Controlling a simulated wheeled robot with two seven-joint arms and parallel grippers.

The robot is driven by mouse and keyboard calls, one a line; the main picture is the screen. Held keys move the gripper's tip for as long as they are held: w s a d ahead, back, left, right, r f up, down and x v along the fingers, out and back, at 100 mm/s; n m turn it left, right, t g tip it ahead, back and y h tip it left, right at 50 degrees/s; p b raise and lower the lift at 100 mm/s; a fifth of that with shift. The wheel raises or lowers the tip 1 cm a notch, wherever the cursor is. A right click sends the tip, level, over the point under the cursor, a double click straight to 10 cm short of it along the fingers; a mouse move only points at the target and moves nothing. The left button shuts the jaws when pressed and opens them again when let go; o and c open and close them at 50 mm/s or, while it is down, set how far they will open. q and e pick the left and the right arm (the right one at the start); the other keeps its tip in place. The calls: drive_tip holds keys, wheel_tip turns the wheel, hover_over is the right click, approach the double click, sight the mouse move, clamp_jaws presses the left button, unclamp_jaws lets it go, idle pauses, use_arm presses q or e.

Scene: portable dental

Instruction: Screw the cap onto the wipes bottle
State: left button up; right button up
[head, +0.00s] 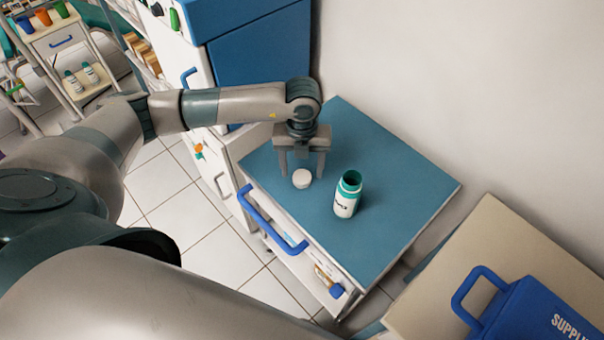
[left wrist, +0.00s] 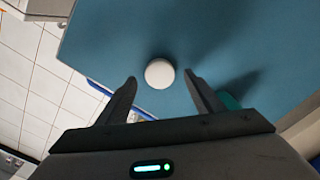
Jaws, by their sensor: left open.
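The wipes bottle (head: 346,196) is white with a green neck and a dark open mouth. It stands upright on the blue cart top (head: 400,190). The white round cap (head: 302,179) lies on the cart top to the left of the bottle. My left gripper (head: 301,174) is open and points down over the cap. In the left wrist view the cap (left wrist: 159,73) lies just beyond and between the fingertips (left wrist: 160,77), untouched as far as I can tell. A green part of the bottle (left wrist: 230,100) shows behind the right finger. My right gripper is not in view.
The cart has a blue handle (head: 270,222) at its front edge. A blue and white cabinet (head: 255,60) stands behind the left arm, and a wall closes the back. A blue supply box (head: 530,310) is at lower right. The cart top right of the bottle is clear.

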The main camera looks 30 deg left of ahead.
sight(302, 178)
use_arm(q)
drive_tip(key=shift+f, duration=1.2)
drive_tip(key=c, duration=1.1)
